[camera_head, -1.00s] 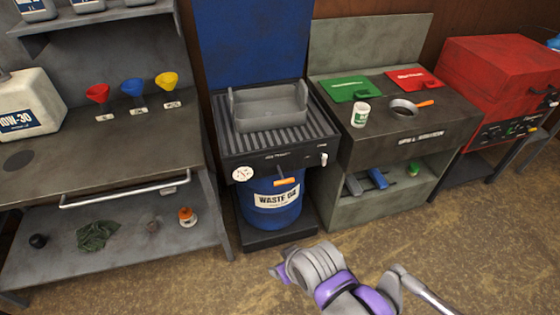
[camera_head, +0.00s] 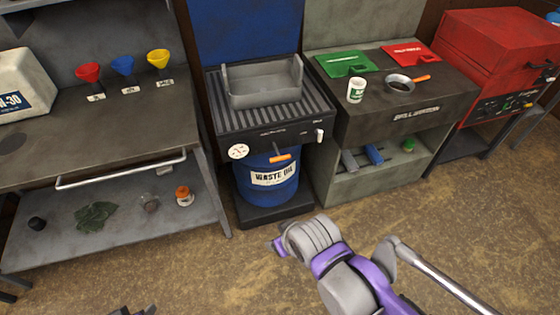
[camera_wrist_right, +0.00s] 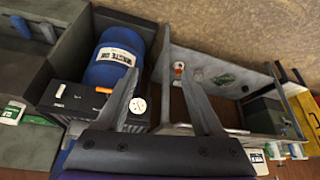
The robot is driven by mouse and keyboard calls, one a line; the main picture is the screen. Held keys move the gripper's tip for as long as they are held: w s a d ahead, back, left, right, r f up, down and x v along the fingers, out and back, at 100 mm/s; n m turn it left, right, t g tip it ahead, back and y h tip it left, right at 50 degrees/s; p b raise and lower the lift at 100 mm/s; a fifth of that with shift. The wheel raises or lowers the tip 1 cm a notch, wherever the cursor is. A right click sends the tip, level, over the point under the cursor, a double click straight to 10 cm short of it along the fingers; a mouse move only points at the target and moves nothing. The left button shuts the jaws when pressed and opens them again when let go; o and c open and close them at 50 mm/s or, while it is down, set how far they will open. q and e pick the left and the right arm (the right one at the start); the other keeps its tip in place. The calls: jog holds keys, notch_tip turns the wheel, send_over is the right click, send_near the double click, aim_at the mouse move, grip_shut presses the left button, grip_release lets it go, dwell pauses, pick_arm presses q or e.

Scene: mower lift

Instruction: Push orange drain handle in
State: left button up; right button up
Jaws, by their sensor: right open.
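The orange drain handle (camera_head: 280,158) sticks out from the front of the dark drain station (camera_head: 232,143), just above the blue waste oil drum (camera_head: 268,190). In the right wrist view the orange handle (camera_wrist_right: 103,90) shows small, to the left of my fingers, with the drum (camera_wrist_right: 112,62) beside it. My right gripper (camera_wrist_right: 159,70) is open and empty, apart from the handle. In the head view my right arm is in front of the station at the bottom; its fingers are not clearly seen. A dark tip at the bottom left edge seems to be my left gripper (camera_head: 134,311), mostly cut off.
A grey pan (camera_head: 264,84) sits on the station's grate. A white round gauge (camera_head: 238,151) and a white knob (camera_head: 319,135) flank the handle. A workbench (camera_head: 100,125) stands left, a grey cabinet (camera_head: 345,125) right. The floor in front is clear.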

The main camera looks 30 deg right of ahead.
aim_at(279, 155)
jog(key=shift+c, duration=0.3)
